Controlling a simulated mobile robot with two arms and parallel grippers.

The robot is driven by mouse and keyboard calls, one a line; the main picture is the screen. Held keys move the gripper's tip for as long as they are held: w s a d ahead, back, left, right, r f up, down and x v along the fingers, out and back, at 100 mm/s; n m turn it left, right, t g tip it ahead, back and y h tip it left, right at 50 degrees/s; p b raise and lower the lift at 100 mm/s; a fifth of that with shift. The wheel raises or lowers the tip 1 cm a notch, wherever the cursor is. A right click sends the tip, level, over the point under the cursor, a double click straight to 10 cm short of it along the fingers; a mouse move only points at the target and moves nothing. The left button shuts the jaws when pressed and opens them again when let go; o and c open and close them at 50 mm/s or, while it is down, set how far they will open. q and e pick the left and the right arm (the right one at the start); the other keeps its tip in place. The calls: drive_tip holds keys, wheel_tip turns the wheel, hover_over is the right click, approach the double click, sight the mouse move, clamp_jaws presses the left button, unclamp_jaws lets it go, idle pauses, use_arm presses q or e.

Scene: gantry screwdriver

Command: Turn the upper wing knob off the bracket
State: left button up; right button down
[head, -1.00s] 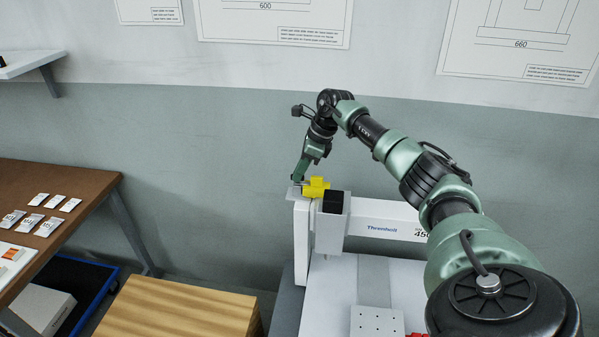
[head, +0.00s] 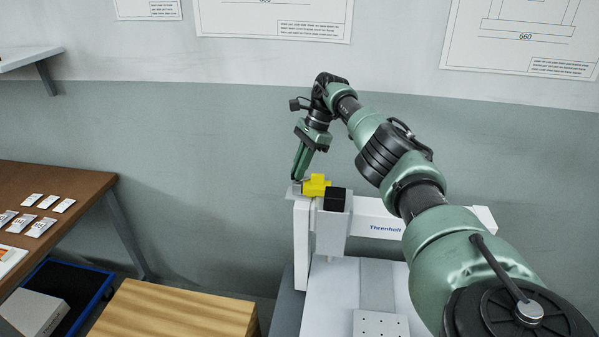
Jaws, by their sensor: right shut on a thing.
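My right gripper (head: 297,179) reaches down to the top left end of the white gantry beam (head: 378,218). It is shut at a small grey bracket plate (head: 294,190) there. The upper wing knob is not clearly visible; it is at the fingertips, hidden or too small to make out. A yellow block-shaped part (head: 317,185) sits just right of the fingertips, and I cannot tell if it touches them. A black-topped carriage (head: 336,200) stands right beside it. My left gripper is not in view.
A brown table (head: 62,187) with small white packets is at left. A wooden box (head: 175,310) and a blue-rimmed bin (head: 98,293) stand on the floor below. The grey wall is behind; my right arm covers the right side.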

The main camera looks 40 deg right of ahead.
idle(0.3)
drive_tip(key=c, duration=1.5)
unclamp_jaws()
drive_tip(key=shift+r, duration=0.1)
drive_tip(key=shift+r, duration=0.25)
wheel_tip(320, 180, up, 20)
drive_tip(key=p, duration=1)
drive_tip(key=shift+f+p, duration=0.25)
drive_tip(key=shift+p, duration=0.1)
